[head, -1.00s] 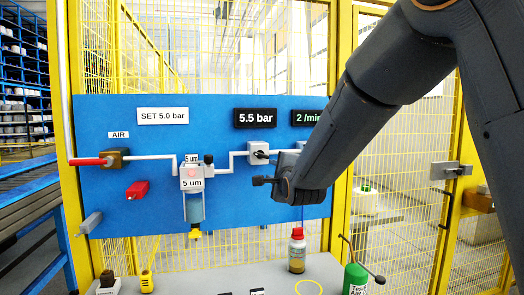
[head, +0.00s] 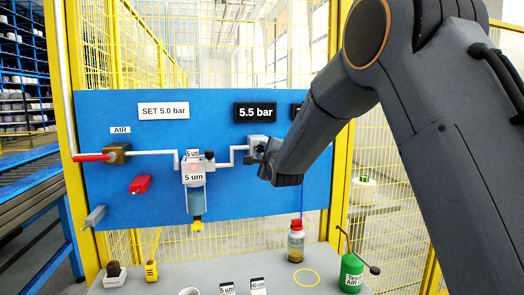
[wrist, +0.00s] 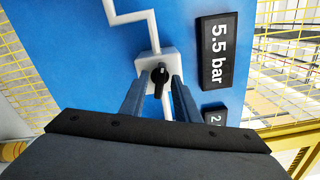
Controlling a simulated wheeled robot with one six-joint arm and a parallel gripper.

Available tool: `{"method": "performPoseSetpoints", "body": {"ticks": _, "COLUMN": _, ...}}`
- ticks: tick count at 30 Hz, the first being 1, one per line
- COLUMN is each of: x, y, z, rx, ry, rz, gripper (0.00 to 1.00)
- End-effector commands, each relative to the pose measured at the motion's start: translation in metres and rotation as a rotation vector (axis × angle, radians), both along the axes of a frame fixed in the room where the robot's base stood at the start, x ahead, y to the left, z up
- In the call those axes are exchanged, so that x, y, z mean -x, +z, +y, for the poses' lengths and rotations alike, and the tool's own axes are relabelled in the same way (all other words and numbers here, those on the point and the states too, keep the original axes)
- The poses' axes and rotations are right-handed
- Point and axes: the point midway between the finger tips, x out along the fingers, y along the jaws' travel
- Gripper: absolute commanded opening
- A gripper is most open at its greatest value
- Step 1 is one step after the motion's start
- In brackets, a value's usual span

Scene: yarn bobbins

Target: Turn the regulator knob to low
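The regulator is a light grey box (wrist: 147,62) on the blue panel with a black knob (wrist: 160,75) on its front. The knob has a pale pointer mark near its top in the wrist view. My gripper (wrist: 158,85) is open, one finger on each side of the knob in that view. I cannot tell whether either finger touches it. In the head view the regulator (head: 252,141) shows at the end of the white pipe, and my gripper (head: 263,160) is right in front of it, hiding the knob. The display (head: 257,112) reads 5.5 bar.
A "SET 5.0 bar" sign (head: 163,110) hangs on the blue panel (head: 100,115). A filter unit (head: 194,175) and a red block (head: 140,184) are left of the regulator. A bottle (head: 296,245) and a green canister (head: 352,275) stand on the grey table below.

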Motion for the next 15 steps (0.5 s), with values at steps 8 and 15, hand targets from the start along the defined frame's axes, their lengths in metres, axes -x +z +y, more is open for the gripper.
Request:
{"method": "performPoseSetpoints", "body": {"ticks": 8, "x": -0.0002, "y": -0.0002, "z": 0.0000, "rx": 0.000, "ry": 0.000, "rz": 0.000, "gripper": 0.20}}
{"method": "performPoseSetpoints", "body": {"ticks": 15, "x": 0.0000, "y": -0.0003, "z": 0.0002, "rx": 0.000, "ry": 0.000, "rz": 0.001, "gripper": 0.00}}
